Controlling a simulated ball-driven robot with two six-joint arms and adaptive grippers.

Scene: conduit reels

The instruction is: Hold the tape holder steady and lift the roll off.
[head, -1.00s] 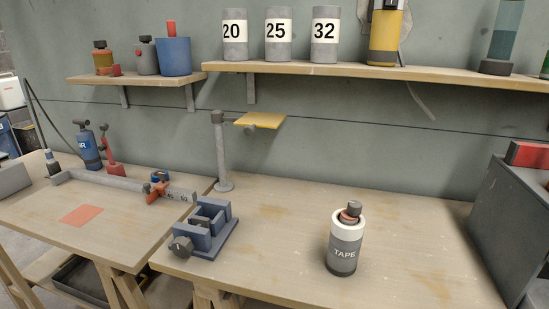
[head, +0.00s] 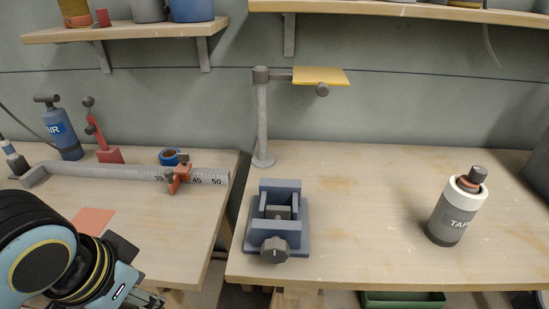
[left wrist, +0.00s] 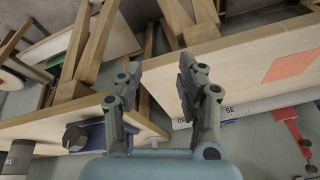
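The tape holder (head: 445,222) is a dark grey cylinder marked TAPE, standing upright on the right bench. A white band (head: 466,186) sits around its top, with a reddish ring (head: 471,179) and a dark knob above; I cannot tell which part is the roll. A dark cylinder at the lower left of the left wrist view (left wrist: 15,158) may be the holder. My left gripper (left wrist: 160,75) is open and empty, its two fingers apart. In the head view it is at the lower left, partly cut off, far from the holder. My right gripper is not in view.
A blue vise (head: 290,235) and a post with a yellow plate (head: 320,76) stand left of the holder. The left bench carries a ruler rail (head: 110,172), a blue tape ring (head: 168,157) and an AIR bottle (head: 62,135). A gap separates the benches. The bench around the holder is clear.

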